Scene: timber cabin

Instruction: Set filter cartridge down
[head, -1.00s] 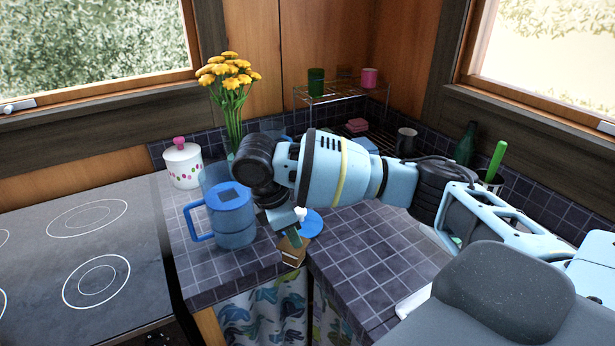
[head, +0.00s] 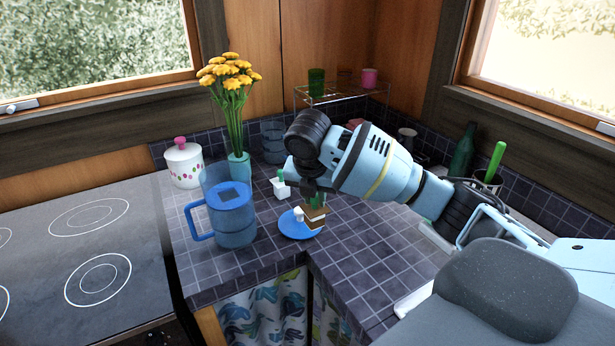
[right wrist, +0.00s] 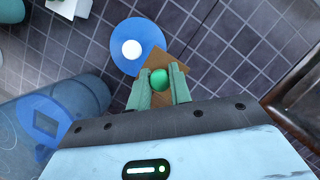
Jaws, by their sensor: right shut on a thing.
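My right gripper (head: 317,197) has green fingers shut on the green knob (right wrist: 159,79) of a brown block with a pale band, which seems to be the filter cartridge (head: 314,217). The cartridge, also in the right wrist view (right wrist: 152,62), is in front of the right part of a round blue lid (head: 290,231) with a white knob. I cannot tell whether it touches the counter or the lid. A translucent blue pitcher (head: 232,233) stands to the left, its top open with a dark square inside. My left gripper is not in view.
A small white block with a green knob (head: 281,189) stands behind the lid. A vase of yellow flowers (head: 239,165) and a white canister (head: 183,168) are farther back. The stove (head: 95,240) is at left.

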